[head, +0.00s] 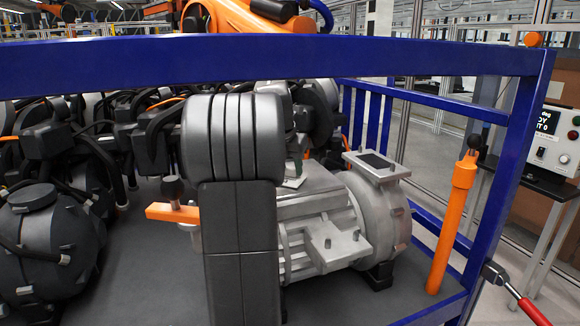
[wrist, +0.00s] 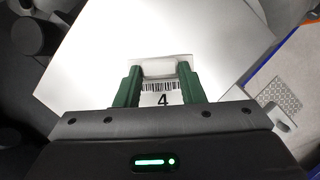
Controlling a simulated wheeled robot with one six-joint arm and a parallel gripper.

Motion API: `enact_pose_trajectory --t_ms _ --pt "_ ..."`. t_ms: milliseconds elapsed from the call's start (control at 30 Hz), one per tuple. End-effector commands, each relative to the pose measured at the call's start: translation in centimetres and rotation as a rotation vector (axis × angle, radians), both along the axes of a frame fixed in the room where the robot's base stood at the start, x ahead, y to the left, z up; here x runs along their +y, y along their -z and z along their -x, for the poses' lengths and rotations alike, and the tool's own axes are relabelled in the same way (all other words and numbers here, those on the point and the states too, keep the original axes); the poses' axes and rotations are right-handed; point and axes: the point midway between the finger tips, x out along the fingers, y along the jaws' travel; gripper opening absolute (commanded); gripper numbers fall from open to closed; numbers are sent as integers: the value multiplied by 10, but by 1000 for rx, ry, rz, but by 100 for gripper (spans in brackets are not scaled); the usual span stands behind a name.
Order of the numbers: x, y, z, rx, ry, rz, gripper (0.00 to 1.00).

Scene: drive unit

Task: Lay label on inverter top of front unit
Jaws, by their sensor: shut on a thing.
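The front drive unit (head: 335,225) is a silver finned motor housing on the grey cart floor, partly hidden behind my grey arm. Its flat pale inverter top (head: 318,178) shows just right of the arm, and it fills much of the wrist view (wrist: 110,45). My gripper (wrist: 160,72) has green fingers shut on the white label (wrist: 162,88), which carries a barcode and a "4". The label is over the inverter top; I cannot tell whether it touches.
A blue frame rail (head: 300,60) crosses in front, with a blue post (head: 510,150) at right. An orange post (head: 452,220) and a red-handled clamp (head: 515,295) stand at the right. Dark units with hoses (head: 50,240) crowd the left and back. A control box (head: 560,140) is outside.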

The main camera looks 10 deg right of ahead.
Motion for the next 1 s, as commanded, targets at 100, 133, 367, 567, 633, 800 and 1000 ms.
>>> enact_pose_trajectory --t_ms 100,133,367,567,633,800,1000 --pt "0 0 0 0 0 0 12" --pt "0 1 0 0 0 0 12" --pt "0 2 0 0 0 0 57" --pt "0 1 0 0 0 0 57" --pt "0 -3 0 -2 0 0 57" --pt "6 -26 8 -4 -1 1 57" --pt "13 -56 18 -3 0 1 57"
